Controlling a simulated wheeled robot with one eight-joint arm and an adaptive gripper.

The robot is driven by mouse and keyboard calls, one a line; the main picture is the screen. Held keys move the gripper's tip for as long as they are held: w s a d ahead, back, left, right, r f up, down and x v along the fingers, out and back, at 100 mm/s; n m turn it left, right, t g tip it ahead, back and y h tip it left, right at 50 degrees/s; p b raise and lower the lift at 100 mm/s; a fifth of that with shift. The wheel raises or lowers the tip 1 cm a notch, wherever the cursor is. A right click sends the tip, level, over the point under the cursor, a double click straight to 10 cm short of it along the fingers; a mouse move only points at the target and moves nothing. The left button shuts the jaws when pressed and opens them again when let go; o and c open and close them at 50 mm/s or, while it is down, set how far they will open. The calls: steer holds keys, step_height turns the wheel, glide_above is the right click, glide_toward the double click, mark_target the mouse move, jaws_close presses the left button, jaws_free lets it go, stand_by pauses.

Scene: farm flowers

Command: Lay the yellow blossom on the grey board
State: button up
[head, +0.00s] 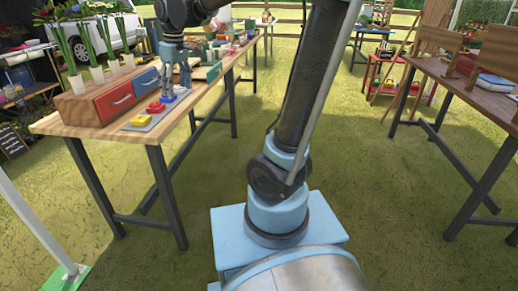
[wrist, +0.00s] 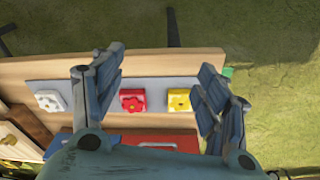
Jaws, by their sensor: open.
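A yellow piece with a blossom shape (wrist: 179,100) sits at the right part of the long grey board (wrist: 155,86) in the wrist view. In the head view the yellow piece (head: 140,121) is at the near end of the grey board (head: 136,127). A red blossom piece (wrist: 133,100) is beside it, and a white one (wrist: 48,101) is at the board's left. My gripper (wrist: 159,68) is open and empty, with the red and yellow pieces showing between its fingers. In the head view my gripper (head: 176,88) is over the board's far part. The left finger hides some of the board.
A wooden drawer box with a red drawer (head: 114,100) and a blue drawer (head: 146,83) stands beside the board. The wooden table's (head: 52,124) near edge is close to the board. Another table (head: 450,75) stands at the right, with open grass between.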

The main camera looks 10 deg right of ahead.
steer(key=s+d+f+m, duration=0.2)
steer(key=s+d+f, duration=0.15)
steer(key=d, duration=0.45)
steer(key=s+d+f+m, duration=0.2)
steer(key=s+d, duration=0.2)
steer(key=d, duration=0.3)
steer(key=s+d+f+m+t+h, duration=0.1)
steer(key=s+d+f+m, duration=0.5)
steer(key=s+d+f, duration=0.5)
steer(key=shift+s+f, duration=0.55)
steer(key=shift+f, duration=0.4)
steer(key=shift+w+a+f, duration=0.1)
steer(key=shift+w+f, duration=0.1)
steer(key=shift+w, duration=0.25)
steer(key=shift+c, duration=0.6)
